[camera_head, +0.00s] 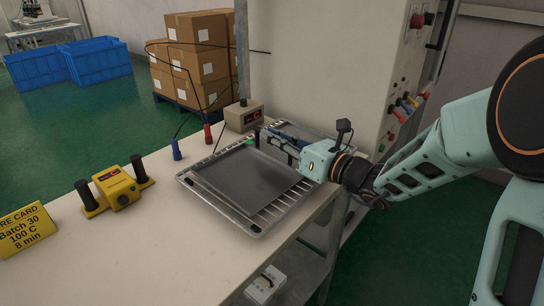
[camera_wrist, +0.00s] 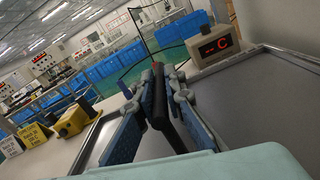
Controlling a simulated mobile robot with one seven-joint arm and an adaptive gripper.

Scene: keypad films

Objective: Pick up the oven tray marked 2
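A metal oven tray (camera_head: 245,181) with a dark flat sheet lies on the bench in the head view. A second tray (camera_head: 318,139) lies behind it, partly hidden by my gripper. In the wrist view a tray edge (camera_wrist: 98,138) shows at left and a grey tray surface (camera_wrist: 265,105) at right. No number 2 is readable on either. My gripper (camera_head: 264,138) is low over the trays' adjoining edges. In the wrist view its blue-padded fingers (camera_wrist: 160,95) stand close on both sides of a dark bar. I cannot tell whether they touch it.
A display box (camera_head: 243,116) stands behind the trays, with red (camera_head: 208,134) and blue (camera_head: 176,150) plugs beside it. A yellow two-handled device (camera_head: 117,190) and yellow card (camera_head: 25,229) are at left. A tall grey cabinet (camera_head: 320,65) stands behind. The bench front is clear.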

